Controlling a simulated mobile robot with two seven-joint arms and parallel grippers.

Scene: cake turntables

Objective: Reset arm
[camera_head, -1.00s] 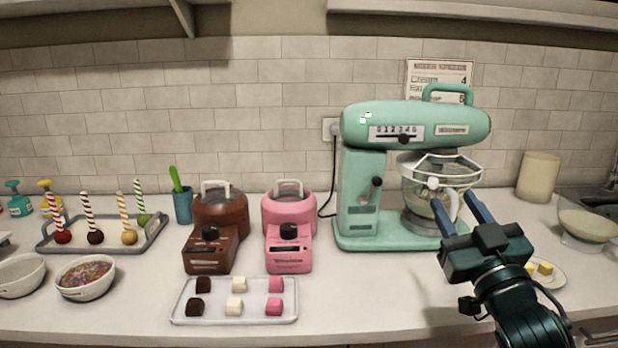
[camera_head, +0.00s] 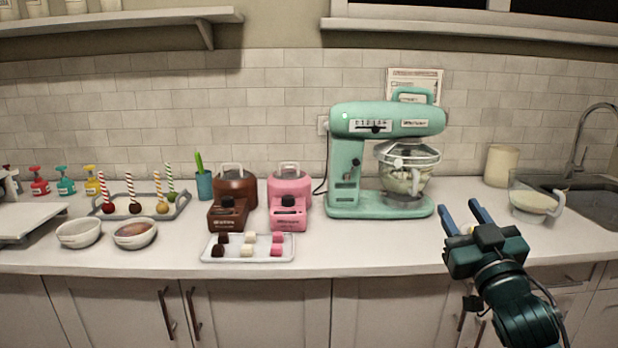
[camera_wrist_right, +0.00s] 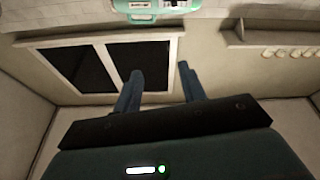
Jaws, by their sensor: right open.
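My right gripper (camera_head: 466,217) is open and empty, in front of the counter's front edge at the right of the head view. Its two blue fingers point toward the counter and cover part of a small plate with yellow pieces. In the right wrist view my right gripper (camera_wrist_right: 158,85) shows its fingers apart with nothing between them. The mint-green stand mixer (camera_head: 345,165) stands on the counter behind and left of the gripper, apart from it. Its glass bowl (camera_head: 405,178) sits under the mixer head. My left gripper is not in view.
The counter (camera_head: 370,240) holds a white tray (camera_head: 222,255) of small cubes, brown (camera_head: 236,187) and pink (camera_head: 290,190) melters, bowls and a cake-pop tray (camera_head: 180,208). A glass jug (camera_head: 535,203) and the sink (camera_head: 590,205) are at right. Cabinets (camera_head: 260,310) lie below.

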